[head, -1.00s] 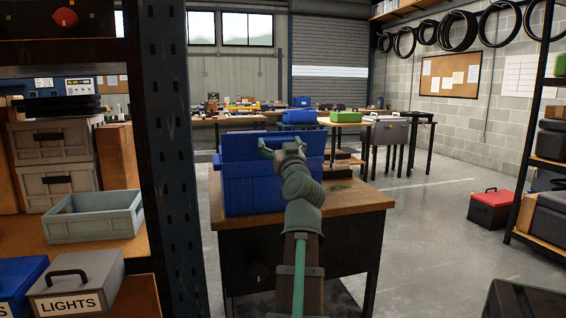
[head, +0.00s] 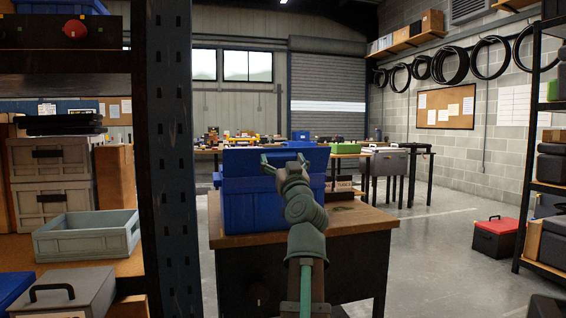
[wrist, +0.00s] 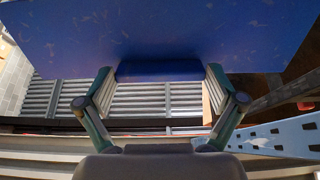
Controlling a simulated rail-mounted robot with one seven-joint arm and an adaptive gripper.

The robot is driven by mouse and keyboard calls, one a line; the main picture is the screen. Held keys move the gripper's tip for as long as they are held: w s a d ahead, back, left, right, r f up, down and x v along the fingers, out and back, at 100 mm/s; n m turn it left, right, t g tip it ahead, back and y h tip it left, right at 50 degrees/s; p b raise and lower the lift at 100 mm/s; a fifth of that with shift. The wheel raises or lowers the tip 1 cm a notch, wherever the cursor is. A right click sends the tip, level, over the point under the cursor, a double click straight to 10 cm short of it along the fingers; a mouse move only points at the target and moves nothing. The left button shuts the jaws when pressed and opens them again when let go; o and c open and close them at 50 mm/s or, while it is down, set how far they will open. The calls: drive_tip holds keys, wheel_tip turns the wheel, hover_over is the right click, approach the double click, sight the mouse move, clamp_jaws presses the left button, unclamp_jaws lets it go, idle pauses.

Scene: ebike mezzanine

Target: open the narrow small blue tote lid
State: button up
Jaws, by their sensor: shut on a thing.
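The blue tote (head: 252,207) stands on the wooden-topped desk. Its blue lid (head: 240,162) shows as a raised panel above the tote body, behind my gripper (head: 284,163). The lid appears tilted up, but the exact angle is hard to tell. My gripper is at the upper right part of the lid. In the wrist view, a broad blue surface (wrist: 160,30) fills the top, and a darker blue lip (wrist: 158,69) lies between the fingertips of my gripper (wrist: 159,76). The fingers are shut on this lip, which appears to be part of the lid. The tote's inside is hidden.
A dark shelf upright (head: 170,200) stands close on the left. A grey open bin (head: 88,240) sits on the left shelf. A red-lidded box (head: 495,238) is on the open floor at right.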

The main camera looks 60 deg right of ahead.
drive_tip(key=o, duration=1.3)
drive_tip(key=shift+r, duration=0.1)
drive_tip(key=v, duration=1.2)
